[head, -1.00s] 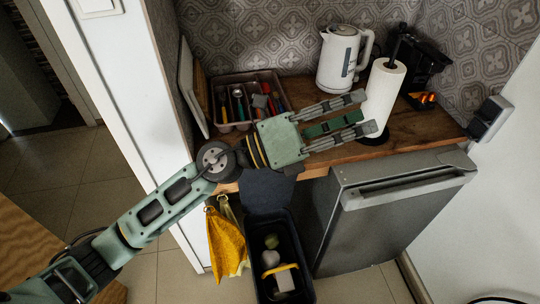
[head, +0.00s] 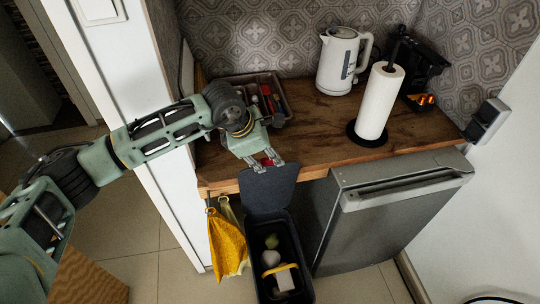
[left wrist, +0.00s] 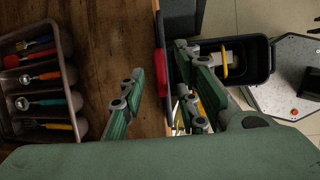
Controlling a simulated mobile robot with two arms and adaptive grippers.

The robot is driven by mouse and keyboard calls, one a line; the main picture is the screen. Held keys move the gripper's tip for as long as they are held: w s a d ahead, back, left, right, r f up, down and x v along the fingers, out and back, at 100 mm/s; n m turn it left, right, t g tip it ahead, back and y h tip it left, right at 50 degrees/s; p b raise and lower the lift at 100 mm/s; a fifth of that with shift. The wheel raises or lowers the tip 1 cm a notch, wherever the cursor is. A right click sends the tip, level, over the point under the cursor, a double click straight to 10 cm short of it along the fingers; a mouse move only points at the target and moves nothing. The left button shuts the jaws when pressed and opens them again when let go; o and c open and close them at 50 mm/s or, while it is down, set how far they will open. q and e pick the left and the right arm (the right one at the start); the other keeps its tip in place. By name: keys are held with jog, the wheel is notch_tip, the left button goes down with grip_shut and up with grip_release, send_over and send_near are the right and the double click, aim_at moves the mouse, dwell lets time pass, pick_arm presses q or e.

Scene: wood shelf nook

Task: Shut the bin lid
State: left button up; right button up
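The dark bin (head: 254,248) stands on the floor in front of the counter, with its lid (head: 268,186) raised upright at the back. Several items lie inside it. My left gripper (head: 264,163) is just above and behind the lid's top edge, pointing down. In the left wrist view its fingers (left wrist: 160,92) are spread apart, with a red strip (left wrist: 160,62) between them beside the counter edge. I cannot tell whether a finger touches the lid. The bin's open mouth (left wrist: 263,60) also shows in that view. My right gripper is not in view.
The wooden counter (head: 325,125) carries a cutlery tray (head: 288,104), a kettle (head: 338,62) and a paper towel roll (head: 379,102). A yellow cloth (head: 226,242) hangs left of the bin, and a grey dishwasher (head: 380,215) stands to its right.

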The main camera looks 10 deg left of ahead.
pick_arm(q)
jog(key=shift+x, duration=1.35)
jog(key=shift+r, duration=0.1)
grip_shut()
